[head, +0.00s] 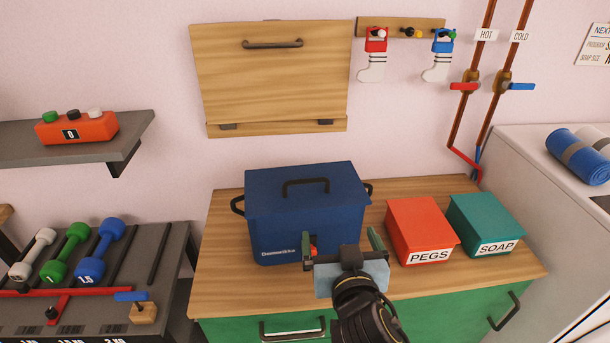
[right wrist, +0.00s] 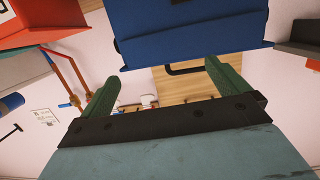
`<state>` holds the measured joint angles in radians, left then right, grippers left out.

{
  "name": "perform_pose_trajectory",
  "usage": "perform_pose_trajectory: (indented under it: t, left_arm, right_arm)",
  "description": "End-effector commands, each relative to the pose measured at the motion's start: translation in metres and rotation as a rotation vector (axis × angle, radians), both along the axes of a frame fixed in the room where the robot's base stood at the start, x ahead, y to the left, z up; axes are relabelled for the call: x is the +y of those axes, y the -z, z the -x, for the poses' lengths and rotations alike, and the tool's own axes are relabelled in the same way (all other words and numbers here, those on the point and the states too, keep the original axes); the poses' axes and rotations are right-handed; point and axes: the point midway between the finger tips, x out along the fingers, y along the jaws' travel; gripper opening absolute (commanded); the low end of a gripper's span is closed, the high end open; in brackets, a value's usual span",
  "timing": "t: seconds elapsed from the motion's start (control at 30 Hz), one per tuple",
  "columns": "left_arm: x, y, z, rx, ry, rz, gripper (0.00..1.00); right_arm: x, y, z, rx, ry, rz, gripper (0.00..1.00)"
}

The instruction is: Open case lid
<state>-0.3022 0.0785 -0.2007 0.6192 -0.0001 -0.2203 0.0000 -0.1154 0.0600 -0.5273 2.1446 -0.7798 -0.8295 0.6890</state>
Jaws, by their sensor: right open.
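The blue case (head: 280,226) stands closed on the wooden counter, its lid (head: 268,190) lying flat on top with a black handle (head: 305,184). A small red part (head: 314,251) shows at its front, partly hidden by my right gripper. The case also shows in the right wrist view (right wrist: 190,32), which is upside down. My right gripper (head: 342,240) is open in front of the case's front right side, with nothing between its green fingers; they also show in the right wrist view (right wrist: 165,88). Whether it touches the case I cannot tell. My left gripper is not in view.
A red PEGS box (head: 415,226) and a teal SOAP box (head: 487,222) stand right of the case on the counter (head: 220,270). A wooden fold-up panel (head: 270,85) hangs on the wall behind it. A weight rack (head: 150,260) is at left.

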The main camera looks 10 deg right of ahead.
Motion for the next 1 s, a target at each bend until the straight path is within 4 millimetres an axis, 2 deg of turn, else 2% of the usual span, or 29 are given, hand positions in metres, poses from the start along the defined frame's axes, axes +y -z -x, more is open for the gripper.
perform_pose_trajectory:
  t: [0.03,0.1,0.2,0.37,0.8,1.0]
  left_arm:
    - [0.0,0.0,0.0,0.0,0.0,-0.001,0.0]
    - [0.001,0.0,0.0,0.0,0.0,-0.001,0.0]
    - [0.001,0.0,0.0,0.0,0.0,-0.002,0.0]
    - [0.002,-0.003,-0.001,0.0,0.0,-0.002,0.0]
    - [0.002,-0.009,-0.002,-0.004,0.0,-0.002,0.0]
    - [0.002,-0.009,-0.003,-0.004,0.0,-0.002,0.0]
  right_arm:
    - [0.015,-0.015,-0.008,-0.072,-0.029,-0.003,1.0]
    - [0.029,-0.029,-0.013,-0.139,-0.061,-0.008,1.0]
    - [0.04,-0.039,-0.017,-0.186,-0.085,-0.01,1.0]
    - [0.042,-0.042,-0.034,-0.195,-0.089,-0.009,1.0]
    - [0.047,-0.041,-0.118,-0.19,-0.088,-0.008,1.0]
    - [0.048,-0.04,-0.141,-0.189,-0.088,-0.011,1.0]
